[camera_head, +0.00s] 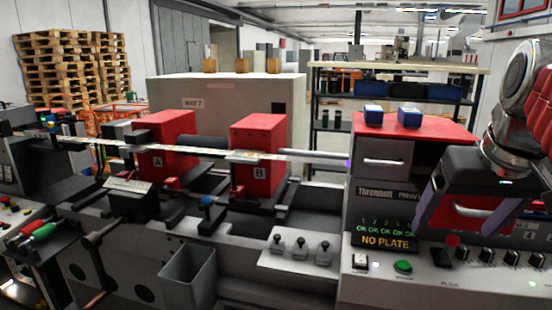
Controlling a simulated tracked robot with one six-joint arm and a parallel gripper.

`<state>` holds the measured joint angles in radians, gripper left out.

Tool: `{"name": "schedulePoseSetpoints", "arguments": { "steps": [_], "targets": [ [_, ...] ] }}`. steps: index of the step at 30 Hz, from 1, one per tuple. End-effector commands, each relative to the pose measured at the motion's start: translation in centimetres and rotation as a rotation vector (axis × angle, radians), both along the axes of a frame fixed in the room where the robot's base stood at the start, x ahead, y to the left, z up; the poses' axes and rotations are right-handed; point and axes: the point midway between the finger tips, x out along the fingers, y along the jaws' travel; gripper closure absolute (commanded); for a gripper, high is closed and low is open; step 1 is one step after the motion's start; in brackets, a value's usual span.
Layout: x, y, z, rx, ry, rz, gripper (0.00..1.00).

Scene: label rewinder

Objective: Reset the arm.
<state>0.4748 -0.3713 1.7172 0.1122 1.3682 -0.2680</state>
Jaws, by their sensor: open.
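My gripper (453,230) hangs at the right, in front of the red-topped print cabinet (382,162). Its black body is tilted and its two purple-grey fingers point down and stand apart, with nothing seen between them. A red drawer front with a pale handle (474,211) shows behind the fingers. My arm comes in from the upper right edge, with a silver joint and red casing.
The lit display (387,241) reads "NO PLATE". Below it are a green button (403,266) and several black knobs. Red blocks A (172,136) and B (257,150) stand along the web line. Two blue-and-white items (409,115) sit on the cabinet. Pallets (70,65) are stacked far left.

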Motion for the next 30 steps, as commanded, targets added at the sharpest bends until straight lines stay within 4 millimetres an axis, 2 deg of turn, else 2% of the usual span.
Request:
{"name": "schedulePoseSetpoints", "arguments": {
  "steps": [1, 9, 21, 25, 30],
  "targets": [
    [-0.2, 1.3, -1.2, 0.0, 0.0, 0.017, 0.16],
    [-1.7, 6.8, -8.2, -0.002, -0.015, 0.076, 0.16],
    [-5.9, 13.5, -19.3, -0.002, -0.042, 0.18, 0.16],
    [-6.9, 14.6, -21.6, -0.002, -0.048, 0.203, 0.16],
    [-7.2, 14.9, -22.3, -0.001, -0.05, 0.208, 0.16]
  ]
}}
